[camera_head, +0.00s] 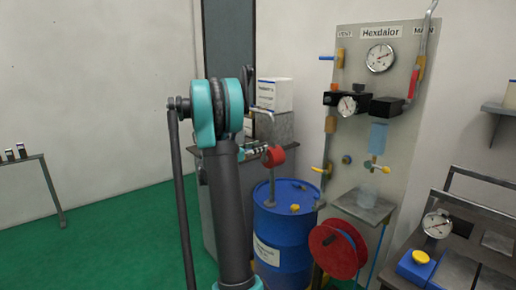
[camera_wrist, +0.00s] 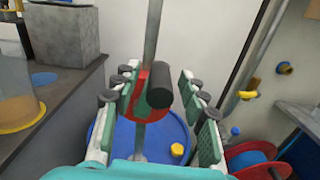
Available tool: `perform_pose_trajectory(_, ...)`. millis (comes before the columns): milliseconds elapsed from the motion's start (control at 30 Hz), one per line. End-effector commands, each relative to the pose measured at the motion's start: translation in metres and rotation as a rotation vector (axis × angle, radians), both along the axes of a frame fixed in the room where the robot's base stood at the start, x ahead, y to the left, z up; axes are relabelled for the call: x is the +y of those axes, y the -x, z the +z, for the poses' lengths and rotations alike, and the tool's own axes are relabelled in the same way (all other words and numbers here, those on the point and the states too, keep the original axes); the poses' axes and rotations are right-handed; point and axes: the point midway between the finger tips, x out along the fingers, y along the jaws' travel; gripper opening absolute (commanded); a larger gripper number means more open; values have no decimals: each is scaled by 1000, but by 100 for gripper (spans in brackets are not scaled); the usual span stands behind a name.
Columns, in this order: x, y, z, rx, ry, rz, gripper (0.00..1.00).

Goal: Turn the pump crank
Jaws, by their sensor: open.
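The blue drum (camera_head: 284,225) stands right of my arm, with a red pump body (camera_head: 273,156) on a grey pipe above it. In the wrist view, the pump's red body (camera_wrist: 137,96) sits behind the black crank handle (camera_wrist: 160,86). My gripper (camera_wrist: 161,82) is open, with its green-padded fingers on both sides of the handle. There is a gap on each side of the handle, and I cannot tell how deep it lies between the pads. The blue drum top (camera_wrist: 108,135) lies below.
A grey panel (camera_head: 345,75) with gauges and valves stands behind at the right. A red hose reel (camera_head: 338,250) is right of the drum. A cabinet with a white box (camera_head: 274,95) is behind my arm. The green floor at the left is clear.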

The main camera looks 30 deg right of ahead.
Motion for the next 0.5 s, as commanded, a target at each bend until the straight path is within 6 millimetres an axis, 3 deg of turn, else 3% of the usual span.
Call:
perform_pose_trajectory(300, -2, 0, 0, 0, 0, 0, 42)
perform_pose_trajectory(500, -2, 0, 0, 0, 0, 0, 17)
